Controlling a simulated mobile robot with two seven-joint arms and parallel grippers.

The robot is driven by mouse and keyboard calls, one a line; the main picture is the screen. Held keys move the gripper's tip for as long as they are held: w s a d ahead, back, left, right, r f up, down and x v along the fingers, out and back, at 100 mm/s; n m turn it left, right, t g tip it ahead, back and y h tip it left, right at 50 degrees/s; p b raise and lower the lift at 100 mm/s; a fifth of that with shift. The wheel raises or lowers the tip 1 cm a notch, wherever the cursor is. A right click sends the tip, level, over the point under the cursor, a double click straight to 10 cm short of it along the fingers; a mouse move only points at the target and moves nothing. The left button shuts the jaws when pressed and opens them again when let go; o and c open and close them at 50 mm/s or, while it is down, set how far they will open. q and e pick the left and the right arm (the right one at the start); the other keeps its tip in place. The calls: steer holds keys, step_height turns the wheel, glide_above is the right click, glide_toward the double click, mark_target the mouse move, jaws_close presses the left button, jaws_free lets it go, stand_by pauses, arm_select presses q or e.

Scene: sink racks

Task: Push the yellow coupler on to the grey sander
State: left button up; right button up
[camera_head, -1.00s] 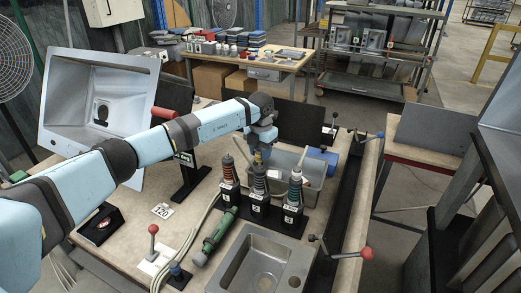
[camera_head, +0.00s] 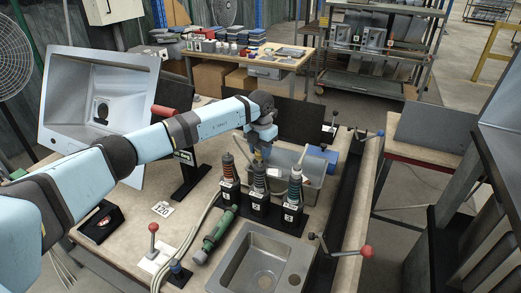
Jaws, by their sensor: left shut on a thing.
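My left gripper (camera_head: 262,146) reaches in from the left, pointing down above the middle tool of a black stand. It is shut on a small yellow piece, apparently the yellow coupler (camera_head: 258,156), mostly hidden by the fingers. Directly below is the middle tool, apparently the grey sander (camera_head: 259,182), upright in the stand. The coupler is at or very near its top; I cannot tell whether they touch or how far it is on. My right gripper is not in view.
Similar upright tools stand left (camera_head: 228,172) and right (camera_head: 294,187) of the middle one. Behind is a grey bin (camera_head: 313,178). In front are a steel sink (camera_head: 262,262), a green cylindrical tool (camera_head: 215,230) and a red-knobbed lever (camera_head: 153,229). A large tilted sink (camera_head: 70,110) stands at left.

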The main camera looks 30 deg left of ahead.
mark_target(260, 158)
arm_select(q)
steer(key=shift+f+b, duration=1.05)
steer(key=shift+f, duration=0.65)
steer(key=o, duration=1)
steer(key=shift+f, duration=0.1)
step_height(260, 158, up, 14)
steer(key=shift+f+b, duration=0.1)
steer(key=shift+b, duration=0.65)
